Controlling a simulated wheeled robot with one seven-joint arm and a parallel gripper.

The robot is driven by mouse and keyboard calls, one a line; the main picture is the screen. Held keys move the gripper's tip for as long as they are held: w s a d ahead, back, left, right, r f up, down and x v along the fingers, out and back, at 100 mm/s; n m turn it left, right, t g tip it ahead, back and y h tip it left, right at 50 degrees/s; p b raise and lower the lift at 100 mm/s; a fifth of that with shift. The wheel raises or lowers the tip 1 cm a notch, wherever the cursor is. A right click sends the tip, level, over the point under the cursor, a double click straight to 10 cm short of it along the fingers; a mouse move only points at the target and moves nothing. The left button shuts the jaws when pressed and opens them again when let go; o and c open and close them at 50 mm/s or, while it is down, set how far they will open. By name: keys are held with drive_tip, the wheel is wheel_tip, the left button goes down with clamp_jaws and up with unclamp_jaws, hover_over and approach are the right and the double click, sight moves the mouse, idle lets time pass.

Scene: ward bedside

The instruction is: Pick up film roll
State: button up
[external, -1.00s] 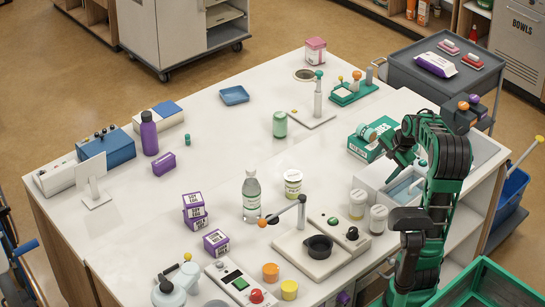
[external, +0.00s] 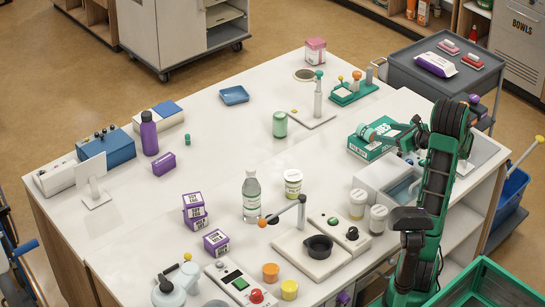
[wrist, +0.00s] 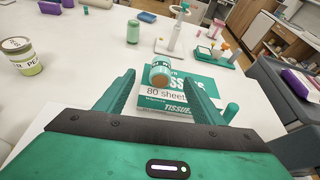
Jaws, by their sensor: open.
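The film roll, a small cylinder with a teal and white label and a brown end, lies on its side on top of a green and white tissue box (external: 360,148). I see the roll (external: 367,134) in the external view and, end-on, in the wrist view (wrist: 160,72). My gripper (external: 392,132) is open, just right of the roll in the external view. In the wrist view its two green fingers (wrist: 160,80) stand left and right of the roll's line, with the roll ahead between their tips. I cannot tell whether they touch it.
A white bin with a blue inside (external: 402,187) stands just below the tissue box in the external view. White jars (external: 357,204) stand near it. A green jar (external: 280,124) and a green-based stand (external: 352,92) are farther back.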

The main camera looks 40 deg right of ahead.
sight(370, 133)
drive_tip(key=shift+s+d+f+x, duration=0.15)
drive_tip(key=shift+f+x, duration=0.25)
drive_tip(key=shift+x, duration=1.55)
drive_tip(key=shift+s+d+f+x, duration=0.15)
drive_tip(key=shift+f+x, duration=0.25)
drive_tip(key=shift+x, duration=1.5)
drive_tip(key=shift+s+d+f+x, duration=0.15)
drive_tip(key=shift+f+x, duration=0.25)
drive_tip(key=shift+x, duration=1.55)
drive_tip(key=shift+a, duration=0.1)
drive_tip(key=c, duration=1.3)
drive_tip(key=shift+r, duration=0.15)
